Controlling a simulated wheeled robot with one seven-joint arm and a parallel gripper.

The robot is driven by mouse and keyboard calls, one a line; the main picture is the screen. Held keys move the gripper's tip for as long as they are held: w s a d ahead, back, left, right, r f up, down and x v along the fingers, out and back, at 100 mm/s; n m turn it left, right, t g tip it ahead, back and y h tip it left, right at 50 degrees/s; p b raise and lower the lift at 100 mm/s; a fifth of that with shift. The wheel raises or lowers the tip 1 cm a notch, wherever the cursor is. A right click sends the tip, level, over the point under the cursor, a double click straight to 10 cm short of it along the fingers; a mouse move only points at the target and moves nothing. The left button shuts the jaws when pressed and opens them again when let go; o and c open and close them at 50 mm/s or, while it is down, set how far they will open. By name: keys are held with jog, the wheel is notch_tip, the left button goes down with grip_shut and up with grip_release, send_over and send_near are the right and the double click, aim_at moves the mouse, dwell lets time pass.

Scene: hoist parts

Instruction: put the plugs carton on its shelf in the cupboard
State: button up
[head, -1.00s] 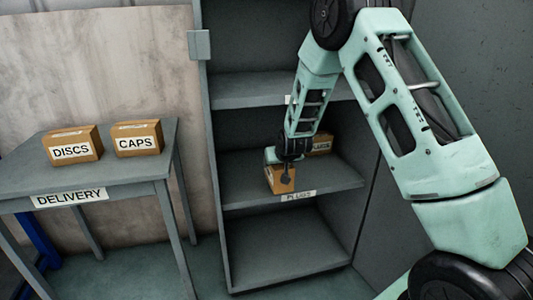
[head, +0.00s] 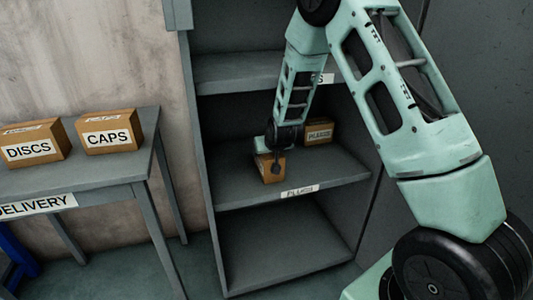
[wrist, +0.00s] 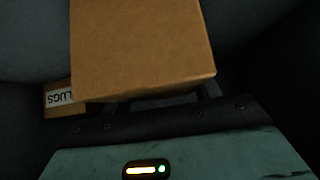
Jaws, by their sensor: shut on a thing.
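A brown carton (head: 270,168) is in my gripper (head: 277,160) on the cupboard's middle shelf (head: 235,190), left of its middle. The shelf's front edge bears a PLUGS label (head: 300,191). My gripper is shut on the carton, reaching down from above and in front. In the wrist view the held carton (wrist: 145,45) fills the upper middle, its plain brown face showing; no lettering on it is visible. I cannot tell whether its base touches the shelf. A second carton lettered PLUGS (head: 319,132) stands further back to the right; part of it shows in the wrist view (wrist: 62,98).
A delivery table (head: 60,178) at left bears a DISCS carton (head: 32,146) and a CAPS carton (head: 108,131). An upper shelf (head: 235,75) is above my gripper. The lowest bay (head: 280,245) is empty. The cupboard's side walls are close around my arm.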

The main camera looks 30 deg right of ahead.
jog(key=o, duration=1.3)
jog(key=shift+f, duration=0.1)
jog(key=shift+o, duration=0.2)
